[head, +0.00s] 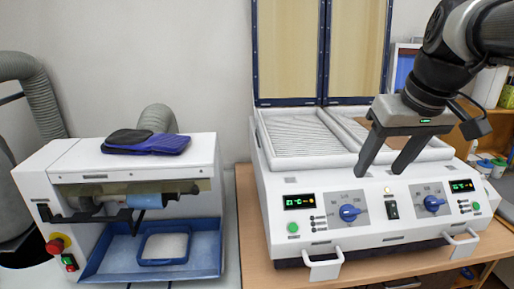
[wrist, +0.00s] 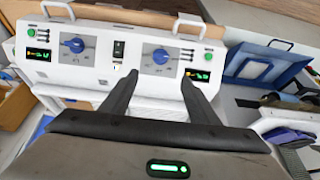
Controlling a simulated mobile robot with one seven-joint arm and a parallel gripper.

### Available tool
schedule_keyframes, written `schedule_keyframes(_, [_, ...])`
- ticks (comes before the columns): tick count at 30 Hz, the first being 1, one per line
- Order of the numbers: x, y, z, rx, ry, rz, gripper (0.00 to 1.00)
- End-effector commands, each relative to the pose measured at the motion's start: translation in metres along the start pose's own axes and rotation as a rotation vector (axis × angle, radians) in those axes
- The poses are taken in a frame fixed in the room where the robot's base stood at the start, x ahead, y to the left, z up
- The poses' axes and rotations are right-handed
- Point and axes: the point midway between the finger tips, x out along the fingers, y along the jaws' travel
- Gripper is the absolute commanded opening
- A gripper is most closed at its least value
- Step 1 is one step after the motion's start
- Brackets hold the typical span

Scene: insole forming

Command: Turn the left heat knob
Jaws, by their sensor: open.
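The left heat knob (head: 349,212) is a blue dial on a grey square plate on the machine's white front panel. In the wrist view the picture is turned about, and this knob (wrist: 160,54) shows on the right, just beyond the fingertips. My gripper (head: 381,172) is open and empty, above the front panel and a little right of the left knob in the head view. In the wrist view its two dark fingers (wrist: 160,77) stand apart, with the left knob between and past their tips. They appear clear of the knob.
The right heat knob (head: 433,203) and a black rocker switch (head: 392,210) sit on the same panel. Green displays and buttons flank the knobs. White handles (head: 324,266) stick out below the panel. The raised lid (head: 289,50) stands behind; a grinder (head: 130,200) is at left.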

Motion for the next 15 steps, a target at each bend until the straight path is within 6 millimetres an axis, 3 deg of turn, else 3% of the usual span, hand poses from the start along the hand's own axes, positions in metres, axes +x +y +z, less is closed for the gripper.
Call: schedule_keyframes(15, [0.109, -0.001, 0.002, 0.001, -0.005, -0.001, 0.55])
